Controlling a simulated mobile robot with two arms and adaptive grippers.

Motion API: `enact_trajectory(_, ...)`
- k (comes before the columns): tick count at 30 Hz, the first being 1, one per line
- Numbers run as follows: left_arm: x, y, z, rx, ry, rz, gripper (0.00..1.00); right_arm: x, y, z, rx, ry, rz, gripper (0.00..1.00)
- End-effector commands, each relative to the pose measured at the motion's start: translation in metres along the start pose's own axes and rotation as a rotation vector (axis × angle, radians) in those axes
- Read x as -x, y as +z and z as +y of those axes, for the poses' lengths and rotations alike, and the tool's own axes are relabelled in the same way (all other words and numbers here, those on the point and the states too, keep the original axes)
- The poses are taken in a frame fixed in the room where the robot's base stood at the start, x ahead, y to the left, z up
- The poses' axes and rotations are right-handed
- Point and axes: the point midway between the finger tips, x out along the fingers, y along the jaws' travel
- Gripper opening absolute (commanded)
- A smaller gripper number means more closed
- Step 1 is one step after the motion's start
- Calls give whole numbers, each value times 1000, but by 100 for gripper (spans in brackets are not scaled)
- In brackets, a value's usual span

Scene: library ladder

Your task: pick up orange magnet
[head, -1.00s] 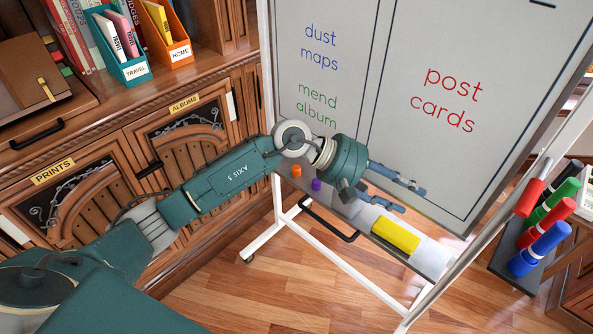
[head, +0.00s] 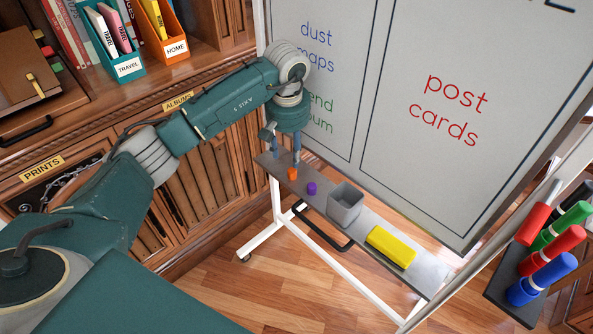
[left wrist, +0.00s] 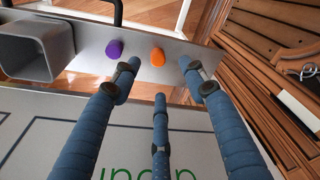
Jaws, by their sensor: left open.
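The orange magnet (head: 292,174) sits on the grey ledge (head: 372,222) below the whiteboard, toward its left end. A purple magnet (head: 311,188) is just to its right. My left gripper (head: 284,158) points down over the ledge's left end, close to the orange magnet, open and empty. In the left wrist view, the orange magnet (left wrist: 158,57) shows beyond the spread fingers (left wrist: 160,85), between the two outer fingertips. The purple magnet (left wrist: 114,49) is left of it there. I cannot tell the exact gap to the magnet. My right gripper is not in view.
A grey square cup (head: 345,204) and a yellow eraser (head: 391,247) stand farther right on the ledge. The whiteboard (head: 430,130) rises close behind. A marker holder (head: 515,285) with several markers is at right. Wooden cabinets (head: 195,205) are at left.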

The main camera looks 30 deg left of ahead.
Motion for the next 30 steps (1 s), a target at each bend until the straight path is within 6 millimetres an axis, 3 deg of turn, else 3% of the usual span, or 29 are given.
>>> enact_trajectory(3, -22, 1, 0, 1, 0, -4, 44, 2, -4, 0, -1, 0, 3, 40)
enact_trajectory(18, -86, -5, 10, 1, 3, -3, 44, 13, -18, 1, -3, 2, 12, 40)
enact_trajectory(28, -92, -6, 9, 0, 3, 1, 44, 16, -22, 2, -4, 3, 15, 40)
enact_trajectory(30, -92, -6, 9, 0, 3, 1, 30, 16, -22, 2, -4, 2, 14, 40)
